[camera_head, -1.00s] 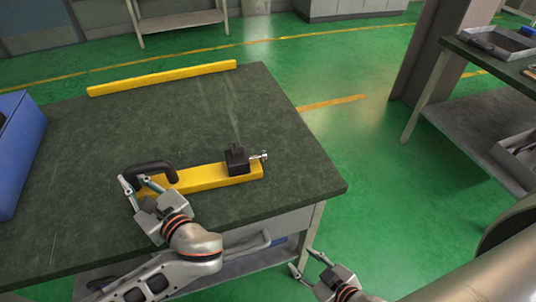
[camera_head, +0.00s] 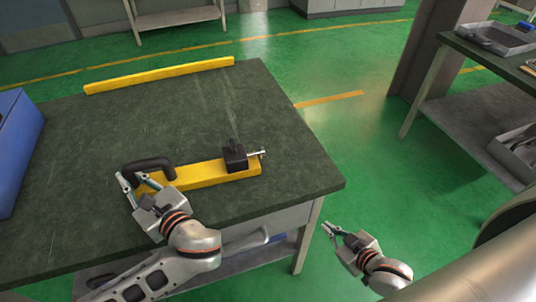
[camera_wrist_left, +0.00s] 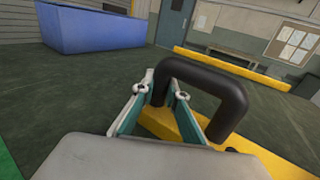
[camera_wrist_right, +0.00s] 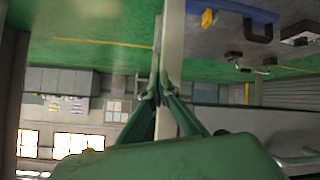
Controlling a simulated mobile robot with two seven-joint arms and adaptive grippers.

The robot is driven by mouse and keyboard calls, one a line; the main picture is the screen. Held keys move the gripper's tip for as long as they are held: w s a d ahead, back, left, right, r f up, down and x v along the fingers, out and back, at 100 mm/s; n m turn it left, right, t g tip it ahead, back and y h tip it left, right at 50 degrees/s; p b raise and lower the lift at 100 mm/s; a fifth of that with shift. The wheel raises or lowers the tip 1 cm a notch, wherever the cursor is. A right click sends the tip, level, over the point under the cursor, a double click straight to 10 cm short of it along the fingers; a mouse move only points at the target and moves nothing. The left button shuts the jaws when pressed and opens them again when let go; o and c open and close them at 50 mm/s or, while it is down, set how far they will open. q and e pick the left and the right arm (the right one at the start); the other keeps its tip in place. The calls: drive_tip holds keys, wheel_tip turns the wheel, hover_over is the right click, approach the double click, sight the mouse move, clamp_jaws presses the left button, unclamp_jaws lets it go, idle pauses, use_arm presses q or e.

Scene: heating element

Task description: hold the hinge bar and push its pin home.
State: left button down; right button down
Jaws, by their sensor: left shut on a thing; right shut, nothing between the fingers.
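The hinge bar is a yellow bar (camera_head: 205,174) lying on the green table top near its front edge. A black handle (camera_head: 152,164) arches over its left end; it also shows in the left wrist view (camera_wrist_left: 222,80). A black block (camera_head: 234,156) sits at the right end, and a silver pin (camera_head: 256,154) sticks out of it to the right. My left gripper (camera_head: 131,180) is shut on the handle's near left leg, which passes between the fingers in the left wrist view (camera_wrist_left: 161,92). My right gripper (camera_head: 331,228) is shut and empty, beyond the table's right front corner, apart from the pin.
Another yellow bar (camera_head: 160,75) lies along the table's far edge. A blue bin (camera_head: 18,150) stands at the left. The table top (camera_head: 130,120) is clear between them. Green floor lies to the right, with a second bench (camera_head: 470,125) beyond it.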

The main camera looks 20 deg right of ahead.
drive_tip(key=w+d+r+m+t+h, duration=0.2)
drive_tip(key=w+d+r+m+t, duration=0.1)
drive_tip(key=w+d+r, duration=1)
drive_tip(key=w+d+r+m+t, duration=0.2)
drive_tip(key=d+r, duration=0.3)
drive_tip(key=r, duration=0.4)
drive_tip(key=w+d+r+m+t, duration=0.2)
drive_tip(key=d+r, duration=0.4)
drive_tip(key=r, duration=0.2)
drive_tip(key=s+a+f+m+y, duration=0.1)
drive_tip(key=s+a+m, duration=0.1)
drive_tip(key=a, duration=0.6)
drive_tip(key=s+a+f+m+y, duration=0.1)
drive_tip(key=s+a+f+m, duration=0.1)
drive_tip(key=a, duration=0.5)
drive_tip(key=s+a+f+m+y, duration=0.1)
drive_tip(key=s+a+m, duration=0.2)
drive_tip(key=s+a, duration=0.2)
drive_tip(key=shift+a+f+y, duration=0.2)
drive_tip(key=shift+a, duration=0.7)
drive_tip(key=shift+a+f+y, duration=0.2)
drive_tip(key=shift+a, duration=0.7)
drive_tip(key=s+a+m, duration=0.4)
drive_tip(key=a, duration=0.1)
drive_tip(key=s+a+m, duration=0.2)
drive_tip(key=a, duration=0.1)
drive_tip(key=shift+a+r+g+y, duration=0.1)
drive_tip(key=shift+r+g+y, duration=0.05)
drive_tip(key=shift+g+y, duration=0.15)
